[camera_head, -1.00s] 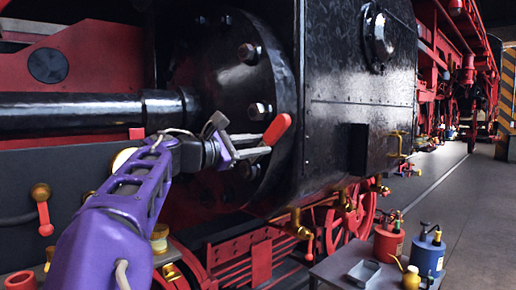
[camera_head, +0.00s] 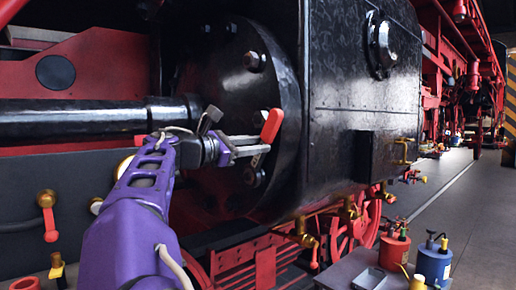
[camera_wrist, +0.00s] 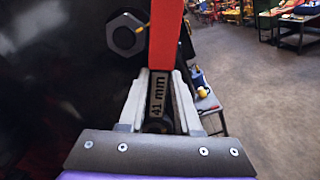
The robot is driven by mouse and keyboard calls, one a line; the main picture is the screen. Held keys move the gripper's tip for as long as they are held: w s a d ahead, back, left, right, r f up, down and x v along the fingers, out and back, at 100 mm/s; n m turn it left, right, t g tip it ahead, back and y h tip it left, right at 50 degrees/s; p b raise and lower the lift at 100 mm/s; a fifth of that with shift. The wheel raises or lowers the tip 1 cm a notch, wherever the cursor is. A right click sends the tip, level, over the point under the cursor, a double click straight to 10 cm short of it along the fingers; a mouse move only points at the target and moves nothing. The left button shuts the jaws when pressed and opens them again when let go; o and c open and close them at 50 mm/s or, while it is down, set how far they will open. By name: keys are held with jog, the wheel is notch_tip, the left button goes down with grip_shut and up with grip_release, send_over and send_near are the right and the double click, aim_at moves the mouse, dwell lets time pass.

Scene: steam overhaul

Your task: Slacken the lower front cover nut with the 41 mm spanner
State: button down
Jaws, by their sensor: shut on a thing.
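My gripper (camera_head: 250,148) is shut on the 41 mm spanner in front of the black round cylinder cover (camera_head: 222,105). The spanner's red handle (camera_head: 271,125) stands up, slightly tilted, beyond the fingertips. In the wrist view the spanner's "41 mm" label (camera_wrist: 157,95) shows between the fingers, with its red handle above. A lower cover nut (camera_head: 254,177) shows just below my gripper, apart from the handle. One hex nut with a yellow mark (camera_wrist: 127,35) is left of the handle in the wrist view; I cannot tell which nut it is. The spanner's working end is not clearly visible.
An upper cover nut (camera_head: 254,61) is above the handle. The black cylinder block (camera_head: 340,100) stands close on the right, brass cocks (camera_head: 305,240) below. A low grey table (camera_head: 345,268) holds a red can (camera_head: 394,249) and a blue can (camera_head: 433,262). Floor is clear at right.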

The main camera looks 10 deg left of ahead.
jog(key=shift+w+a+r, duration=0.1)
jog(key=shift+r, duration=0.2)
jog(key=shift+w+a+r+n, duration=0.1)
jog(key=shift+n, duration=0.3)
jog(key=shift+a+r+n, duration=0.25)
jog(key=shift+r+n, duration=0.15)
jog(key=b, duration=0.1)
jog(key=f+m+b, duration=0.1)
jog(key=b, duration=0.1)
jog(key=shift+d+f+m, duration=0.2)
jog(key=shift+d+m, duration=0.1)
jog(key=shift+d, duration=0.05)
jog(key=shift+s+d+f+m+b, duration=0.1)
jog(key=shift+s+d+m+b, duration=0.1)
jog(key=shift+s+m+b, duration=0.3)
jog(key=shift+w, duration=0.15)
jog(key=shift+f, duration=0.1)
